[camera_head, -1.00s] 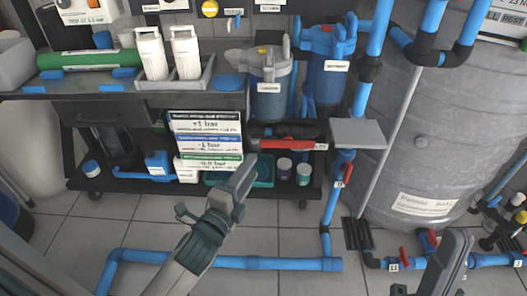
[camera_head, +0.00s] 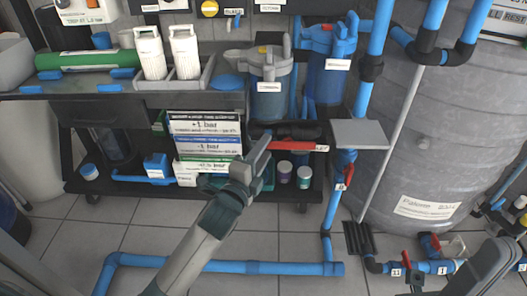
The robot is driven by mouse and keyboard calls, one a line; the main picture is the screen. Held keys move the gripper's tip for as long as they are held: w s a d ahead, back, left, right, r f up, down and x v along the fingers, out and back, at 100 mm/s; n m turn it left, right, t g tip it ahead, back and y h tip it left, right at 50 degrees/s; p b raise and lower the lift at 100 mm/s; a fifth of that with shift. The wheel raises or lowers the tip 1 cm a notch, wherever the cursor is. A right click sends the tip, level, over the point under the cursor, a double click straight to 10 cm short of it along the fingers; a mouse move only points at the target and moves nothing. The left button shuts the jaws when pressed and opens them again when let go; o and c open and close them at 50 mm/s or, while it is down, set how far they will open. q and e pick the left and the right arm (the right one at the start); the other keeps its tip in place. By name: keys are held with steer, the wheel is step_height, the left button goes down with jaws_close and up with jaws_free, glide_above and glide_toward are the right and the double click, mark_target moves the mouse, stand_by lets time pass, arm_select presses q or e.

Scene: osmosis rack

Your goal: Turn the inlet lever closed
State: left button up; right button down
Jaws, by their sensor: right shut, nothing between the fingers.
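A long red lever (camera_head: 290,145) lies level across a dark valve and pipe below the filter housings, with a small white label at its right end. Its label is too small to read, so I cannot tell whether it is the inlet lever. My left gripper (camera_head: 262,143) reaches up from below, its tips beside the lever's left end. Contact is unclear, and the fingers are seen edge-on, so their opening is hidden. My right gripper (camera_head: 502,254) is shut and empty at the lower right, away from this lever.
Another red lever (camera_head: 348,174) sits on the vertical blue pipe; smaller red ones (camera_head: 407,257) are on the floor piping. A grey filter housing (camera_head: 270,85) and a blue one (camera_head: 328,80) hang above. A grey plate (camera_head: 360,133) juts out right. A large grey tank (camera_head: 440,130) stands behind.

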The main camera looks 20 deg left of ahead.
arm_select(q)
jaws_close()
steer(key=shift+r+p, duration=0.15)
steer(key=shift+p, duration=0.3)
